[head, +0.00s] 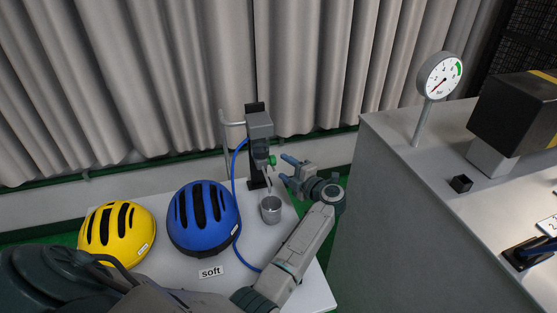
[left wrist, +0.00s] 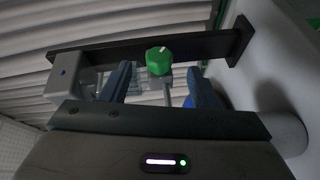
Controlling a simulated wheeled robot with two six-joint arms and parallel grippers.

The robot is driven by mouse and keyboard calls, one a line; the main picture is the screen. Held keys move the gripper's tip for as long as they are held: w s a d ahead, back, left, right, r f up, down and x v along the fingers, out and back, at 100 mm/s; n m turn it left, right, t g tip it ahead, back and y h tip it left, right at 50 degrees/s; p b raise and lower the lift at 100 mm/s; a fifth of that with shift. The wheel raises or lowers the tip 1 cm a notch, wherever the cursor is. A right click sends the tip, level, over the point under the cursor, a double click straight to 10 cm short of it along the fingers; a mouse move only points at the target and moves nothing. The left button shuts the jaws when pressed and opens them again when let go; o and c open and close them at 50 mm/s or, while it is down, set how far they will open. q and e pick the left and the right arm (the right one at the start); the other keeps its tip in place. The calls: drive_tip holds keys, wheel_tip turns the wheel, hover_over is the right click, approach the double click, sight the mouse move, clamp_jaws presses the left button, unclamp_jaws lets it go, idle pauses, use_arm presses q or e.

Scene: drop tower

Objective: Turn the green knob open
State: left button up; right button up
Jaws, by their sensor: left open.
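My right gripper is not in view.
A metal cup (head: 271,209) stands below the fixture. A blue hose (head: 236,185) runs beside the fixture. A gauge (head: 439,76) stands on the grey counter at right.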

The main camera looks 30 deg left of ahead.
sight(271, 161)
use_arm(q)
drive_tip(key=x, duration=0.4)
drive_tip(key=shift+p, duration=0.4)
drive_tip(key=c, duration=1)
drive_tip(key=shift+o, duration=0.2)
drive_tip(key=shift+w+a+r+m+g+h+p, duration=0.1)
drive_tip(key=shift+r+m+g+h+p, duration=0.3)
drive_tip(key=shift+g+h+p, duration=0.9)
drive_tip(key=shift+w+a+r+m+g+h+p, duration=0.15)
drive_tip(key=shift+m+g+h+p, duration=0.35)
drive_tip(key=shift+h+p, duration=1.65)
drive_tip(key=shift+w+a+r+m+g+h+p, duration=0.1)
drive_tip(key=shift+r+m+g+h+p, duration=0.45)
drive_tip(key=shift+p, duration=2)
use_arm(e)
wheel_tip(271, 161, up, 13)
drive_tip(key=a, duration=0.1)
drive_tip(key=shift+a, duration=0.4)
use_arm(q)
drive_tip(key=shift+f+g+h, duration=0.2)
drive_tip(key=shift+g+h, duration=0.05)
drive_tip(key=shift+h, duration=0.15)
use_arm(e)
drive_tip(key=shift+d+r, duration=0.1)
use_arm(q)
drive_tip(key=o, duration=1)
drive_tip(key=shift+c, duration=0.2)
